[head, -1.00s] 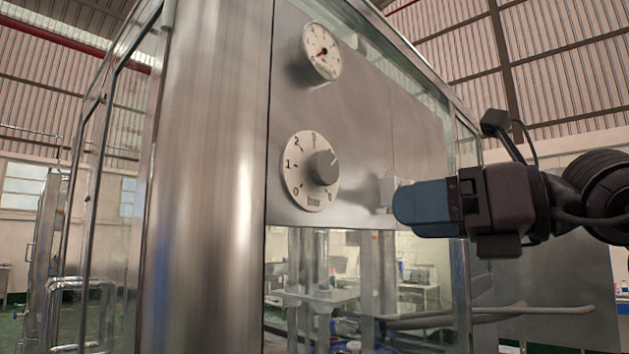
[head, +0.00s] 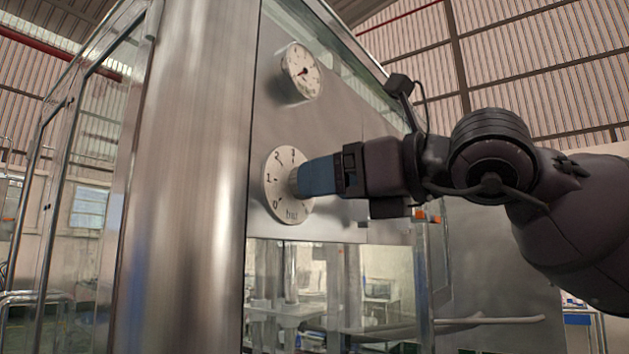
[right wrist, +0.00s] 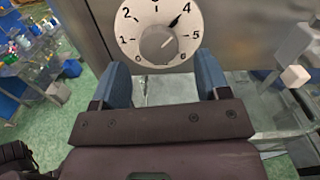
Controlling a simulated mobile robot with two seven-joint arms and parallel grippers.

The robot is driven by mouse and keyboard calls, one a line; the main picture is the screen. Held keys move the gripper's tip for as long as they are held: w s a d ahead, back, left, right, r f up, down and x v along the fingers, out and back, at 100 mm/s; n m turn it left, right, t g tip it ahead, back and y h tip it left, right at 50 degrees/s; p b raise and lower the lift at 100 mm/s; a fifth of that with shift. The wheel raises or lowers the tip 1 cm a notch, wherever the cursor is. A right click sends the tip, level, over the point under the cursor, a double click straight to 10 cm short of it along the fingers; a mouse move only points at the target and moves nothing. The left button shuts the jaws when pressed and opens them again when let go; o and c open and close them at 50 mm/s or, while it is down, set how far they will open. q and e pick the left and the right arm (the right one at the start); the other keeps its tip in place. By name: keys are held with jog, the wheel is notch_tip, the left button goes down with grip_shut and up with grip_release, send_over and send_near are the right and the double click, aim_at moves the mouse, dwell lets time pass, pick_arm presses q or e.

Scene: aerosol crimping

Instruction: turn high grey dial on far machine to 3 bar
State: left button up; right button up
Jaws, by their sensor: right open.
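The dial (head: 275,187) is a round white plate marked in bar with a grey knob (head: 293,181) at its centre, on the upper metal panel of the machine. In the right wrist view the knob (right wrist: 158,43) faces me, and its mark appears to point up and right, towards 4; the top of the scale is cut off. My right gripper (head: 303,178) is at the dial, its blue fingertips hiding the dial's right side. In the right wrist view my open fingers (right wrist: 162,66) are spread either side of the knob's lower front; contact cannot be told. My left gripper is out of view.
A round pressure gauge (head: 302,70) sits above the dial on the same panel. A thick metal corner post (head: 190,180) stands left of the dial. A white block (right wrist: 295,76) juts out at the right in the right wrist view. Glass and machine columns lie below.

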jog(key=shift+x, duration=1.45)
jog(key=c, duration=0.9)
jog(key=shift+n, duration=0.3)
jog(key=shift+w+n, duration=0.1)
jog(key=shift+n, duration=4)
